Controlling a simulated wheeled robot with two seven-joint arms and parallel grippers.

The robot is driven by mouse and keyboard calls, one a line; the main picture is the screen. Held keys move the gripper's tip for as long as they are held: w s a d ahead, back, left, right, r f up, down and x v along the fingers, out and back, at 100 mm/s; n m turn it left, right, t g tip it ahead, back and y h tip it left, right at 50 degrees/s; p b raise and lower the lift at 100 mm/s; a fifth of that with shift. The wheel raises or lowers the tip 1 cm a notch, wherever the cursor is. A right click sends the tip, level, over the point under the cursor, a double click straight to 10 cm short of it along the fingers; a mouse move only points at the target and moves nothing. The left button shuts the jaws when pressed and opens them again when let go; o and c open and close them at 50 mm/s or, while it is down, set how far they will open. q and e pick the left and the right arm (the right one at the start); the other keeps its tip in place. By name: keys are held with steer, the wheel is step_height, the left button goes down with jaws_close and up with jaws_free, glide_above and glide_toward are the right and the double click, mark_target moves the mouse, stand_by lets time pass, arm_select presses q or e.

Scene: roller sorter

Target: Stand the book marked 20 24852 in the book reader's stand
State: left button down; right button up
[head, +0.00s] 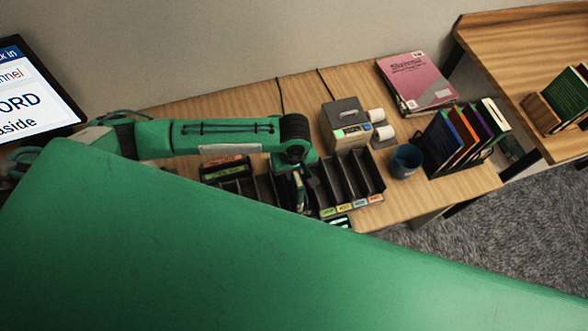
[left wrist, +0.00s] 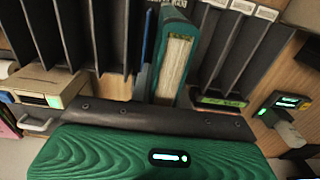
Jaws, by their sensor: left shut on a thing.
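My left gripper (head: 299,188) is low over the black slotted sorter (head: 340,180) in the head view. It is shut on a book with teal-green covers and pale page edges (left wrist: 177,62), seen end-on between the sorter's dividers in the left wrist view. The book's marking is not readable. I cannot tell whether the book still touches the sorter. A dark device with a lit green display (head: 226,168), perhaps the book reader, stands left of my gripper; it also shows in the left wrist view (left wrist: 280,104). Its stand is not clear. My right gripper is out of view.
A grey printer (head: 345,120) stands behind the sorter. A blue cup (head: 406,160), a rack of colored books (head: 436,165) and a pink book (head: 415,80) are to the right. A large screen (head: 35,90) is far left. My own green body part covers the front.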

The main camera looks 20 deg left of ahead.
arm_select(q)
steer(key=shift+f, duration=0.25)
steer(key=c, duration=1.3)
jaws_free()
steer(key=shift+o, duration=0.2)
step_height(320, 180, up, 13)
steer(key=b, duration=0.3)
steer(key=shift+r, duration=0.4)
